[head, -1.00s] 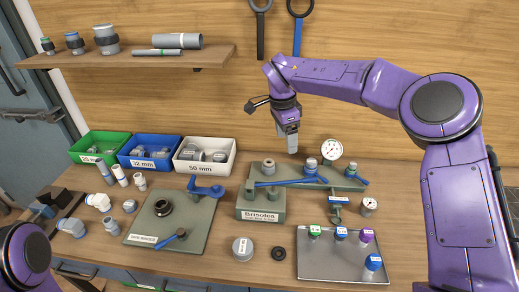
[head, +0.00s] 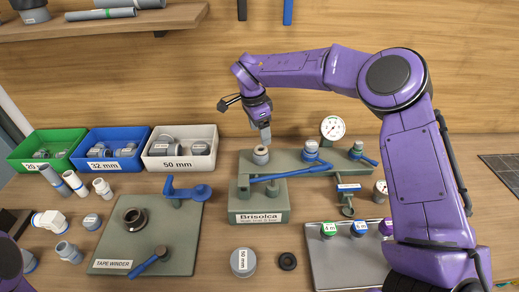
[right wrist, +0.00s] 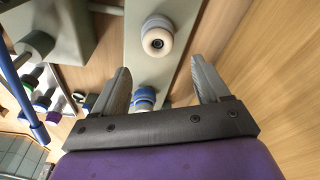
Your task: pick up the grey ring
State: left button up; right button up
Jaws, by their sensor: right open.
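A small beige-grey ring-shaped piece (head: 261,156) sits on the left part of the green Brisolca fixture (head: 262,200); I take it to be the grey ring. In the right wrist view this round piece (right wrist: 157,38) shows a dark centre and lies beyond the fingertips, roughly in line with the gap between them. My right gripper (head: 266,138) is just above it in the head view. In the right wrist view the gripper (right wrist: 163,72) has its fingers apart with nothing between the tips. My left gripper is out of view.
A blue lever (head: 285,175) and a blue-collared fitting (head: 310,150) are right of the piece. A pressure gauge (head: 332,128) stands behind. The tape winder board (head: 150,235) is left. A grey 50 mm cap (head: 243,262) and black ring (head: 287,261) lie in front.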

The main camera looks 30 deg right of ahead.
aim_at(261, 150)
notch_tip(261, 150, down, 5)
jog(key=shift+a+p, duration=0.1)
jog(key=shift+p, duration=0.9)
jog(key=shift+f, duration=0.45)
jog(key=c, duration=1.1)
